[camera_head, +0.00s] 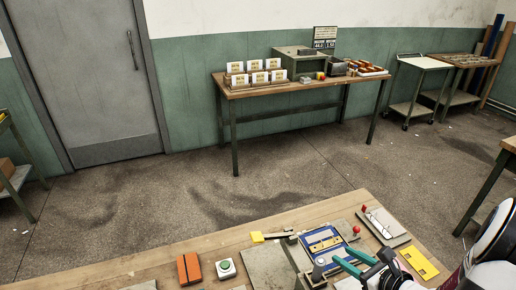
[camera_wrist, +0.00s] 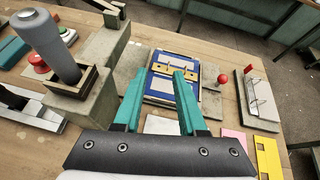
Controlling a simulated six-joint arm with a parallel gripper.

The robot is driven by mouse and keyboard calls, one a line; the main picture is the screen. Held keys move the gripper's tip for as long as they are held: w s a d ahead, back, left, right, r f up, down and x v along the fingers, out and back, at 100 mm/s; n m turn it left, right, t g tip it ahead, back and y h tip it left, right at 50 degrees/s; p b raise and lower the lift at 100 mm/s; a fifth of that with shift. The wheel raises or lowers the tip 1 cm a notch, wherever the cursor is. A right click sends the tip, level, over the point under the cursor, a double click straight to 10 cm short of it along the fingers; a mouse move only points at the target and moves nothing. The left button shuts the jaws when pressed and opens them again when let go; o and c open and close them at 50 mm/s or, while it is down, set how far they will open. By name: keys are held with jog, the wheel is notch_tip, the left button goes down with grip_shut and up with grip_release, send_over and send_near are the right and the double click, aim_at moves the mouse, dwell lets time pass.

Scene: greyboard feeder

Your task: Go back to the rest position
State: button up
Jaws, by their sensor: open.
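My gripper (camera_head: 346,258) has teal fingers and is open over the wooden workbench (camera_head: 215,243). In the wrist view the fingers of my gripper (camera_wrist: 158,88) stand apart with nothing between them. Beyond and partly behind them is a blue fixture (camera_wrist: 167,58) with yellow bars and a pale sheet, on a grey board. The same blue fixture (camera_head: 322,236) shows in the head view just beyond my fingertips. I cannot tell how high the fingers are above it.
A grey cylinder (camera_wrist: 52,45) in a holder stands left of my gripper. A red-knobbed lever (camera_wrist: 223,80) and a clipboard-like plate (camera_wrist: 260,98) are at right. A yellow plate (camera_head: 420,262), orange block (camera_head: 189,268) and green button (camera_head: 226,268) lie on the bench.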

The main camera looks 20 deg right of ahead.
jog(key=w+a+r+n+g+y, duration=0.1)
jog(key=w+a+r+n+y, duration=0.1)
jog(key=a+n, duration=0.1)
jog(key=w+a+r+n+g+y, duration=0.1)
jog(key=w+a+r+n+y, duration=0.1)
jog(key=w+a+n, duration=0.1)
jog(key=w+a+r+n+g+y, duration=0.1)
jog(key=w+a+r+n+y, duration=0.1)
jog(key=a+r+n, duration=0.1)
jog(key=shift+w+a+n, duration=0.25)
jog(key=shift+a+n, duration=0.4)
jog(key=shift+n, duration=0.45)
jog(key=s+a+r+n+g, duration=0.2)
jog(key=s+a+n+g, duration=0.3)
jog(key=a, duration=0.4)
jog(key=s+a+r+n+g, duration=0.3)
jog(key=s+a+n, duration=0.35)
jog(key=a, duration=0.35)
jog(key=s+f+n+g+h, duration=0.1)
jog(key=s+n+h, duration=0.4)
jog(key=s, duration=0.7)
jog(key=shift+s+f+g, duration=0.15)
jog(key=shift+s+g, duration=0.05)
jog(key=shift+g, duration=0.1)
